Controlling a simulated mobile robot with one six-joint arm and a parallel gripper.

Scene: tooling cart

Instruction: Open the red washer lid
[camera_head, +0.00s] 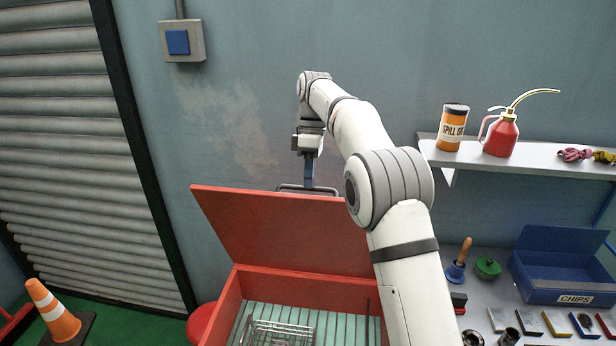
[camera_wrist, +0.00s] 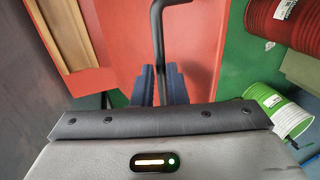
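The red washer lid (camera_head: 285,228) stands raised, tilted up and back from the red washer body (camera_head: 300,287). The washer's inside is open to view, with a wire basket (camera_head: 278,333) on a pale slatted floor. A dark bar handle (camera_head: 291,187) shows at the lid's top edge. My gripper (camera_head: 309,183) points down at this handle from above. In the wrist view, the blue fingers of my gripper (camera_wrist: 160,88) close on both sides of the dark handle bar (camera_wrist: 159,45), with the red lid (camera_wrist: 195,45) behind. The lower fingertips are partly hidden behind the lid in the head view.
A shelf (camera_head: 540,160) at right holds an orange can (camera_head: 453,130) and a red oil can (camera_head: 500,137). Below it, a bench bears a blue chips bin (camera_head: 570,282). A traffic cone (camera_head: 55,315) stands at left. Red and green drums (camera_wrist: 285,110) show in the wrist view.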

